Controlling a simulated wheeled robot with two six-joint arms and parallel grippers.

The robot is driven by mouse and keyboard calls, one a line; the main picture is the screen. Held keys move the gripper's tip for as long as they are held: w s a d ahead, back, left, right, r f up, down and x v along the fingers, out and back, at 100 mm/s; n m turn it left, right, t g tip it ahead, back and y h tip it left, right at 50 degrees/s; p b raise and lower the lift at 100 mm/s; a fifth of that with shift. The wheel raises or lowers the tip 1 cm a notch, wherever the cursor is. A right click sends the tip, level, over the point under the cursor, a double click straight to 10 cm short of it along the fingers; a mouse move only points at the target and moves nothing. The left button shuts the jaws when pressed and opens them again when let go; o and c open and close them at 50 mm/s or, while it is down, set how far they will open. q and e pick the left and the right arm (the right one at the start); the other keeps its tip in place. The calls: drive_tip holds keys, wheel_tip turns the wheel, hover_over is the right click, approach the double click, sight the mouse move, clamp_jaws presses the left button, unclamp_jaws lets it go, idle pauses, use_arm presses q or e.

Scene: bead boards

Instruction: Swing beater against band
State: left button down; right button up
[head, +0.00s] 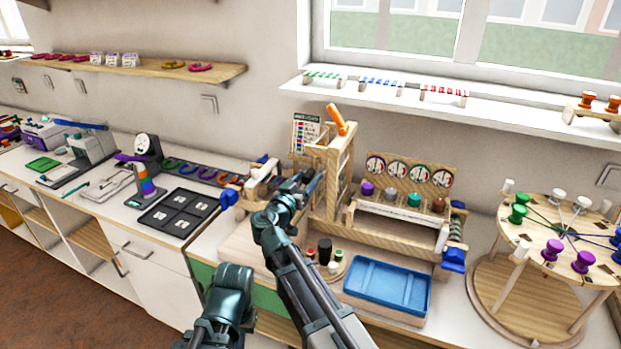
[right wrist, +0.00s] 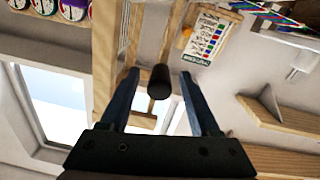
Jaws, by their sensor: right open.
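A wooden loom frame with an upright post (head: 338,170) stands on the bench, with a wooden beam and bobbins to its right. My right gripper (head: 312,184) is at the left side of this frame. In the right wrist view its two fingers (right wrist: 160,100) are open, and a dark rounded grip (right wrist: 160,82) shows between them with space on both sides. I cannot tell whether this grip is part of the beater. The band is not clearly seen; my right arm covers part of the loom. My left gripper does not show.
A blue tray (head: 388,284) lies in front of the loom. A black cylinder (head: 324,252) stands on a small round stand. A round wooden board with coloured pegs (head: 565,238) is at the right. A dark tray (head: 180,212) lies at the left. The window ledge (head: 500,117) is above.

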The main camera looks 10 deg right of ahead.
clamp_jaws()
idle(1.3)
